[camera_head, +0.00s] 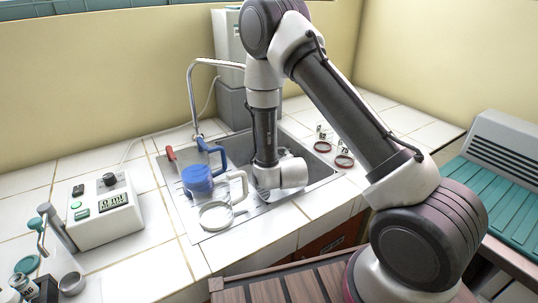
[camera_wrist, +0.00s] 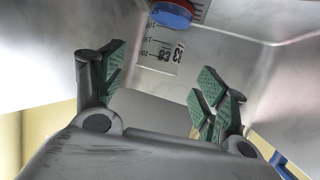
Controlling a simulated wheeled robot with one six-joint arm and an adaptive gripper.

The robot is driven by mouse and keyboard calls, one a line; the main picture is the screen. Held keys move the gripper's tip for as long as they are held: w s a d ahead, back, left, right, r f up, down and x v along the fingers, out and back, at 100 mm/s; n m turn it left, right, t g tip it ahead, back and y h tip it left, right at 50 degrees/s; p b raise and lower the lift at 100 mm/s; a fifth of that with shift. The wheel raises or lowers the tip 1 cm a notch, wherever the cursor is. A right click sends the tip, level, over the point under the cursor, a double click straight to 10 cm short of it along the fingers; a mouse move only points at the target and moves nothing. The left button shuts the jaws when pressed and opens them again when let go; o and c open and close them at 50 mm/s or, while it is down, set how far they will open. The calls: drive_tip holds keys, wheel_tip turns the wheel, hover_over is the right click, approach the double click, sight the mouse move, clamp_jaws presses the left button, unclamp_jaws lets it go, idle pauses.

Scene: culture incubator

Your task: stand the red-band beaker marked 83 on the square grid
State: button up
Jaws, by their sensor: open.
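A clear beaker wall with scale marks and a black 83 (camera_wrist: 178,55) shows in the wrist view, beyond my gripper. A disc with a red rim and blue face (camera_wrist: 172,12) sits at its top edge in that view. My gripper (camera_wrist: 160,85) is open; its green-padded fingers stand apart with nothing visible between them. In the head view my gripper (camera_head: 278,182) is low over the sink area, and the beaker marked 83 cannot be made out there. I cannot make out the square grid in either view.
Two red-ringed, number-marked vessels (camera_head: 322,144) (camera_head: 344,160) are on the right tiles. A white device (camera_head: 105,210) stands at left. Free tiles lie around the sink.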

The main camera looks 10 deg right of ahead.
drive_tip(key=s+d+r+g+y, duration=0.15)
drive_tip(key=s+r, duration=0.25)
drive_tip(key=r, duration=0.4)
drive_tip(key=s+d+r+g, duration=0.2)
drive_tip(key=s+d+r, duration=0.15)
drive_tip(key=r, duration=0.35)
drive_tip(key=s+d+r+g, duration=0.2)
drive_tip(key=s+r, duration=0.3)
drive_tip(key=r, duration=0.3)
drive_tip(key=s+d+r+g, duration=0.1)
drive_tip(key=s+d+r, duration=0.1)
drive_tip(key=s, duration=0.6)
drive_tip(key=s+d+r+g+h, duration=0.1)
drive_tip(key=s+d+r, duration=0.2)
drive_tip(key=s, duration=0.5)
drive_tip(key=s+d+r+g, duration=0.2)
drive_tip(key=s+d+r, duration=0.1)
drive_tip(key=s, duration=0.5)
drive_tip(key=shift+s+r, duration=0.15)
drive_tip(key=shift+s, duration=0.15)
